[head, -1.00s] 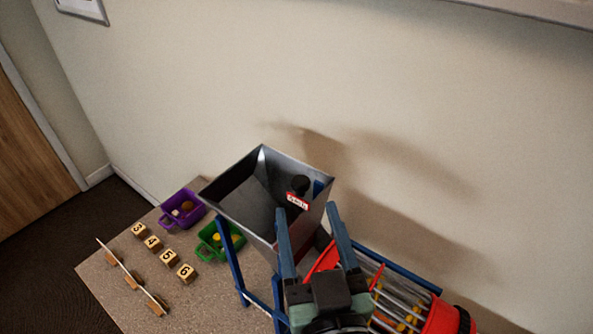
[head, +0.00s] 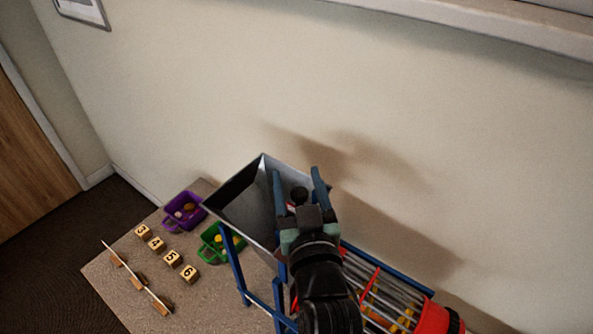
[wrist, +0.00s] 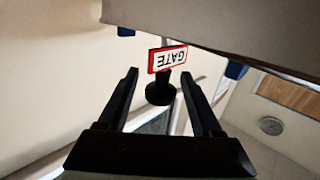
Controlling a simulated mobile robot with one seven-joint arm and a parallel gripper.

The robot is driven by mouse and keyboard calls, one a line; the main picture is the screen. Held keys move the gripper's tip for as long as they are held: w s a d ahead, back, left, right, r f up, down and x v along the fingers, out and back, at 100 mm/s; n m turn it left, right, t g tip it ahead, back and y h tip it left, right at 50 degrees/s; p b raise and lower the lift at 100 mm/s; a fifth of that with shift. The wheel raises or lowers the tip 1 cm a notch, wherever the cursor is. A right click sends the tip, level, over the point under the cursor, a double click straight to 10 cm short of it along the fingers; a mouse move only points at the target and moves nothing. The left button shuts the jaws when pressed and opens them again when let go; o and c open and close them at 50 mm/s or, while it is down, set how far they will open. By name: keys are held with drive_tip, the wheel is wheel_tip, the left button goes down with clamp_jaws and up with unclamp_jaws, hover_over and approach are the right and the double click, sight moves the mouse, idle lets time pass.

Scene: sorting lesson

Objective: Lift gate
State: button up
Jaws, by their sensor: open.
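The gate's dark round knob (head: 299,193) stands at the right side of the grey metal hopper (head: 240,206). In the wrist view the knob (wrist: 159,93) hangs on a short stem beside a red-framed "GATE" label (wrist: 167,58), which reads upside down. My gripper (head: 296,170) is open, with its two dark fingers on either side of the knob. In the wrist view the fingers (wrist: 159,74) show gaps to the knob on both sides. The gate plate itself is mostly hidden, and my gripper covers most of the label in the head view.
A red-and-blue barred drum (head: 385,300) with yellow pieces inside lies right of my arm. A purple basket (head: 168,224) and a green basket (head: 204,253) stand left of the hopper's blue frame. Several numbered blocks (head: 172,258) line the table (head: 215,302). The wall is close behind.

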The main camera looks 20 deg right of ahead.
drive_tip(key=shift+w+d, duration=0.1)
drive_tip(key=shift+w, duration=0.35)
clamp_jaws()
idle(1.2)
